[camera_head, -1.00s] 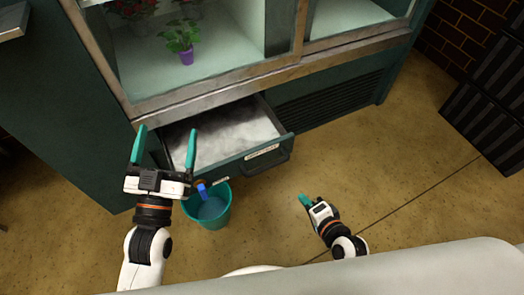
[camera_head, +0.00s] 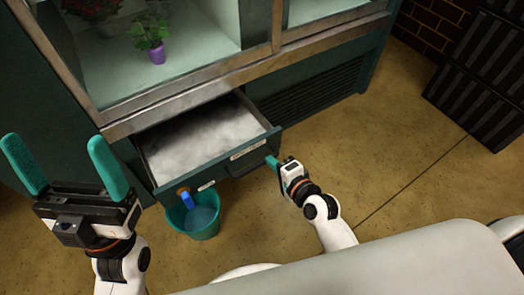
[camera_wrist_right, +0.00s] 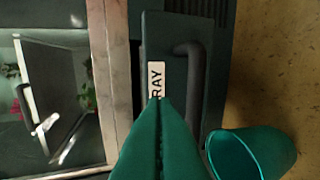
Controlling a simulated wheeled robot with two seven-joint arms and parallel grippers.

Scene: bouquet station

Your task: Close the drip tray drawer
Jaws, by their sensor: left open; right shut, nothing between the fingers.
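The drip tray drawer (camera_head: 215,166) is pulled out from the base of the green display case, with grey-white contents showing inside. Its front carries a white label and a dark bar handle (camera_head: 248,167); the handle also shows in the right wrist view (camera_wrist_right: 195,85). My right gripper (camera_head: 272,162) is shut and empty, with its fingertips close to the handle end of the drawer front. In the right wrist view the shut fingers (camera_wrist_right: 160,105) overlap the label; I cannot tell if they touch. My left gripper (camera_head: 68,165) is open and empty, left of the drawer.
A teal bucket (camera_head: 198,218) stands on the floor under the drawer's front left, below a blue-handled tap (camera_head: 187,199). Potted plants stand behind the case glass. Dark crates (camera_head: 485,80) are at the right.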

